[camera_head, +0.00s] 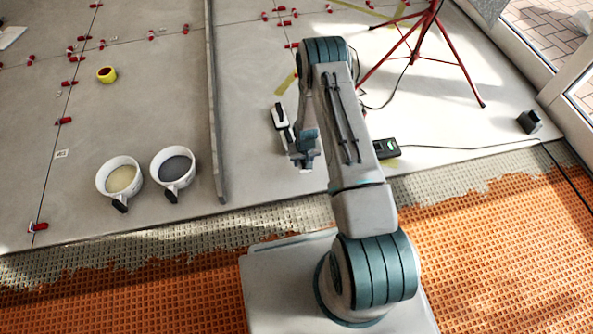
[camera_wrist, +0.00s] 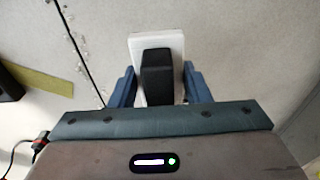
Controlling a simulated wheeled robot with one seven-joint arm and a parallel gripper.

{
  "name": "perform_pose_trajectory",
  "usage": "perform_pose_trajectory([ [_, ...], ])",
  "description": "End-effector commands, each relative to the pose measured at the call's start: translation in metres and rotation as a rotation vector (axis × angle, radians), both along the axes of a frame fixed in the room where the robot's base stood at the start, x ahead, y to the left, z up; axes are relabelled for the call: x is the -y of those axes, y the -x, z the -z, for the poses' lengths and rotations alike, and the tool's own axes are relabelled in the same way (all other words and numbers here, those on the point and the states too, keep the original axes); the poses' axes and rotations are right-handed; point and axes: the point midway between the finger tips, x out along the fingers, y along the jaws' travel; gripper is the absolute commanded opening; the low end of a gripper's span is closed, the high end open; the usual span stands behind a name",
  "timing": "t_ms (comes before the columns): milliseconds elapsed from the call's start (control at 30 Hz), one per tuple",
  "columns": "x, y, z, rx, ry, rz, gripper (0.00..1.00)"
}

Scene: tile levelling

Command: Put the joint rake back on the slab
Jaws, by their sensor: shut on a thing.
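My gripper (camera_head: 302,160) points down over the pale grey slab (camera_head: 255,185), in the middle of the head view. In the wrist view its blue fingers (camera_wrist: 160,88) are shut on the joint rake, a white piece with a black block-like grip (camera_wrist: 156,76). The fingers stand on either side of it. My arm hides most of the held tool in the head view. I cannot tell whether the tool touches the slab.
Two buckets (camera_head: 120,178) (camera_head: 174,170) stand left of a long grey bar (camera_head: 214,110). A red tripod (camera_head: 450,55), a black device (camera_head: 385,148) and a cable lie to the right. Orange matting (camera_head: 490,240) borders the front.

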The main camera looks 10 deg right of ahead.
Motion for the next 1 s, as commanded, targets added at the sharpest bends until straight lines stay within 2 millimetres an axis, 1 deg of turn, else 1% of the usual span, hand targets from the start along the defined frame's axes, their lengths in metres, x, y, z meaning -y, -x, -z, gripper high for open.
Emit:
perform_pose_trajectory([
  [33,-0.009,-0.003,0.009,0.0,0.001,-0.004,0.17],
  [100,-0.016,-0.007,0.013,0.001,0.001,-0.002,0.17],
  [200,-0.022,-0.009,0.015,0.001,0.001,0.001,0.17],
  [333,-0.023,-0.01,0.023,0.0,0.001,0.002,0.17],
  [500,-0.023,-0.009,0.049,-0.001,0.0,0.002,0.17],
  [567,-0.023,-0.009,0.055,-0.001,0.0,0.002,0.17],
  [833,-0.023,-0.01,0.054,0.0,0.0,0.001,0.17],
  [967,-0.023,-0.009,0.058,-0.001,0.0,0.001,0.17],
  [1000,-0.023,-0.009,0.058,-0.001,0.0,0.001,0.49],
])
